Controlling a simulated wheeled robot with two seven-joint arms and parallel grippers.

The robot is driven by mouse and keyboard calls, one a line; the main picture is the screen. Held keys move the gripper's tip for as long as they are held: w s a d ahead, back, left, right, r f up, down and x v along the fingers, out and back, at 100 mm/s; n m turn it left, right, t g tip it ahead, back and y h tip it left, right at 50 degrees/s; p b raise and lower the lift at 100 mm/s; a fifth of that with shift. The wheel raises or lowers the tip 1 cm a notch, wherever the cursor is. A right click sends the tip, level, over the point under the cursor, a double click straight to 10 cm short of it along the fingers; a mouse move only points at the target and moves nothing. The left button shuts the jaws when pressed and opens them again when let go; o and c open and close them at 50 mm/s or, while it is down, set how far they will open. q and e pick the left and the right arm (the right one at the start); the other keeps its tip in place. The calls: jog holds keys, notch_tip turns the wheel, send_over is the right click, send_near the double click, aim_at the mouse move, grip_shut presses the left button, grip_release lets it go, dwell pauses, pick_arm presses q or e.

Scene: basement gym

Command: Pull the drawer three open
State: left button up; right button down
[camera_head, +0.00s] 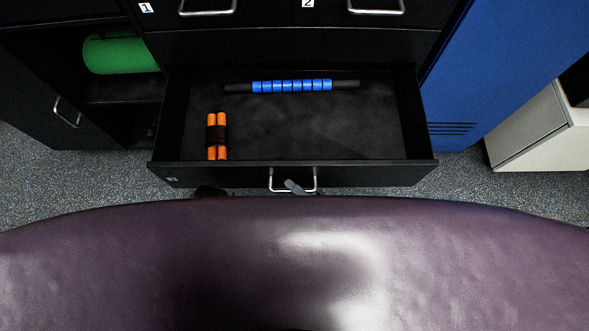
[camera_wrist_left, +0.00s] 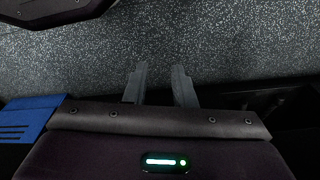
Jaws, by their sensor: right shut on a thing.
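The black drawer (camera_head: 270,174), below the drawers labelled 1 and 2, stands pulled well out of the cabinet. Its small label is too small to read. Its silver bar handle (camera_head: 314,181) is at the middle of the front. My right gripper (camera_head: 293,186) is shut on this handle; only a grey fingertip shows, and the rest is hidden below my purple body. My left gripper (camera_wrist_left: 159,70) shows in the left wrist view, with its two fingers apart and empty above the floor.
The drawer holds a blue roller stick (camera_head: 292,86) and an orange-and-black item (camera_head: 217,136). A green roll (camera_head: 120,54) lies on an open shelf at left. A blue locker (camera_head: 500,70) and a pale box (camera_head: 532,130) stand at right. Speckled floor (camera_head: 60,175) is clear at left.

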jog(key=c, duration=1.8)
grip_release()
jog(key=shift+o, duration=0.2)
